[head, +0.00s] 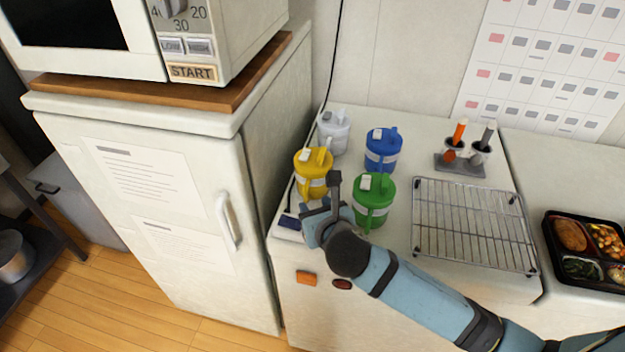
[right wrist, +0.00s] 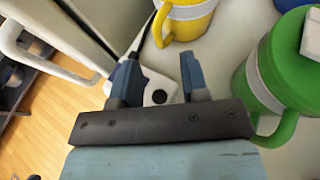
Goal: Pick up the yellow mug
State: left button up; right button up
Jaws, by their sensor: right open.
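The yellow mug (head: 311,172) stands on the white counter near its left edge, with a pale band and a yellow lid. In the right wrist view, its lower part and handle (right wrist: 184,22) show at the top, beyond my fingertips. My right gripper (head: 318,205) is in front of the mug in the head view and hides its lower part. In the right wrist view, the gripper (right wrist: 158,75) is open and empty, its fingers apart from the mug. My left gripper is not in view.
A green mug (head: 373,203) stands close on the right, also in the right wrist view (right wrist: 285,65). A blue mug (head: 382,150) and a white mug (head: 335,131) stand behind. A wire rack (head: 470,222) lies to the right. The fridge (head: 140,200) borders the left.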

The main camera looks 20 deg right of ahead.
aim_at(307, 199)
jog(key=x, duration=0.3)
jog(key=f+x, duration=0.1)
jog(key=x, duration=0.2)
jog(key=shift+s+a+b, duration=0.1)
jog(key=shift+s+b, duration=0.15)
jog(key=shift+b, duration=0.05)
jog(key=shift+r, duration=0.15)
grip_shut()
